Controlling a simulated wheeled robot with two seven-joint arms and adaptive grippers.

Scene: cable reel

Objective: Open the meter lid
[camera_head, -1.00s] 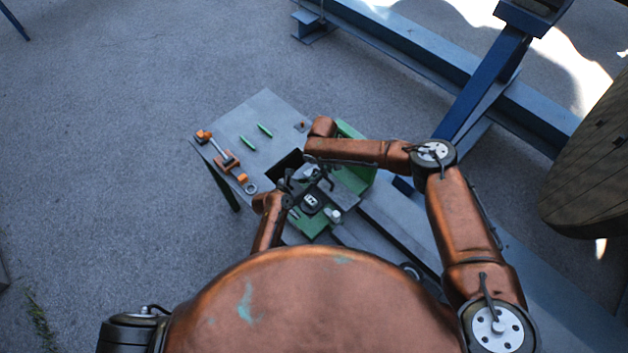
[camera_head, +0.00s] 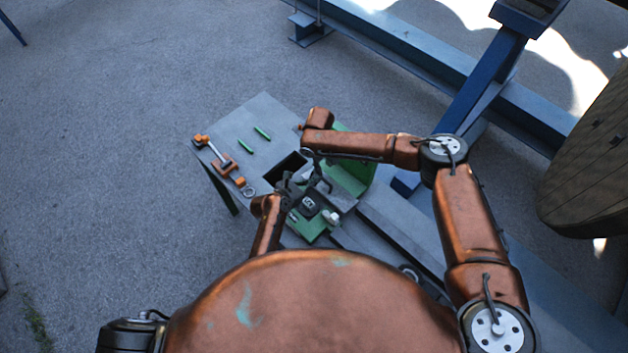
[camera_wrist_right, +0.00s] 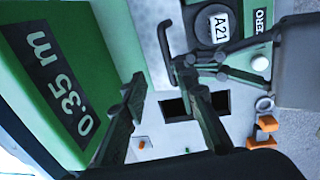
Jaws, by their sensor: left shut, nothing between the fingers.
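The meter is a green and grey unit on the bench, with its green base (camera_head: 308,229) at the near edge and a raised green panel (camera_head: 352,172) behind it. In the right wrist view, the green part marked "0.35 m" (camera_wrist_right: 58,84) fills the left side. I cannot tell which part is the lid. My left gripper (camera_head: 288,186) is shut and empty beside the meter; its fingers (camera_wrist_right: 205,66) lie near the A21 label. My right gripper (camera_wrist_right: 165,100) is open and empty above the meter.
A dark rectangular opening (camera_head: 286,167) lies left of the meter. Blue steel beams (camera_head: 470,100) and a wooden reel (camera_head: 590,160) stand right.

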